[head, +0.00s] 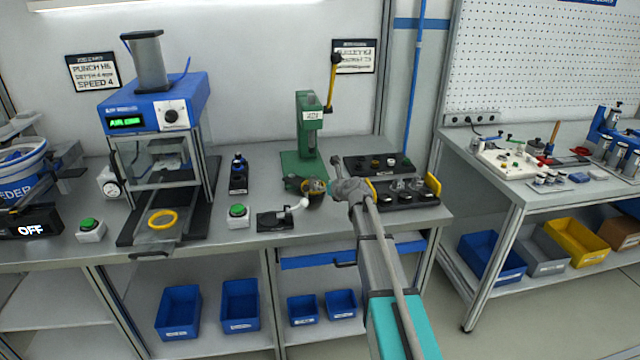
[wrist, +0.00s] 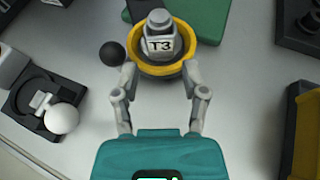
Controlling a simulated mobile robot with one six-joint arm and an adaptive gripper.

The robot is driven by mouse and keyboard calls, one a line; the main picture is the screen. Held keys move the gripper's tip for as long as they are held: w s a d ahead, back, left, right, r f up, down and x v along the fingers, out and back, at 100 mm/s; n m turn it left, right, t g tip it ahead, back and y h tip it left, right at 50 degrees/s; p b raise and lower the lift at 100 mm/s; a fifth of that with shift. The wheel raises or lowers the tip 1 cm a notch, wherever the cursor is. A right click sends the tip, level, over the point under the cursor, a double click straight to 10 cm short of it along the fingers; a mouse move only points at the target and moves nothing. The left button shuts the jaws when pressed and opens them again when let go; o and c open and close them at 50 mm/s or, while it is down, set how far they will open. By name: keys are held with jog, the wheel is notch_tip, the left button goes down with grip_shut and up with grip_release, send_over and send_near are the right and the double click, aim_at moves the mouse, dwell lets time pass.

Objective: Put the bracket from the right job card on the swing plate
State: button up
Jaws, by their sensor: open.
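My gripper (wrist: 160,75) is open. In the wrist view its two fingers point at a grey piece marked T3 (wrist: 160,42) sitting in a yellow-rimmed round holder (wrist: 134,62). Nothing shows held between the fingers; whether they touch the rim I cannot tell. In the head view my gripper (head: 338,185) is at the right of this holder (head: 313,187). A low black plate with a white ball knob (head: 272,219), perhaps the swing plate, lies to its left; it also shows in the wrist view (wrist: 40,117). The right job card (head: 354,56) is too blurred to read. Bracket-like pieces (head: 398,186) stand in the rack at right.
A green press (head: 309,135) with a black-knobbed lever stands behind the holder. A black tray (head: 378,166) and a yellow-ended rack (head: 433,186) are to the right. A push button (head: 238,215) stands at left.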

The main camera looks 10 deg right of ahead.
jog(key=p+v, duration=0.2)
jog(key=v, duration=0.6)
jog(key=shift+p, duration=0.35)
jog(key=shift+s+d, duration=0.1)
jog(key=s+a+f+n+g, duration=0.3)
jog(key=s+f+n+g, duration=0.1)
jog(key=s+n, duration=0.45)
jog(key=s+a+f+n+g, duration=0.3)
jog(key=s+a+f+n, duration=0.1)
jog(key=s+n, duration=0.4)
jog(key=s+d+f+n+g+h, duration=0.2)
jog(key=s+n+g+h, duration=0.3)
jog(key=s+n, duration=1)
jog(key=shift+s+f+g, duration=0.3)
jog(key=shift+s+f, duration=0.1)
jog(key=shift+f, duration=0.25)
jog(key=shift+d, duration=0.1)
jog(key=shift+c, duration=0.3)
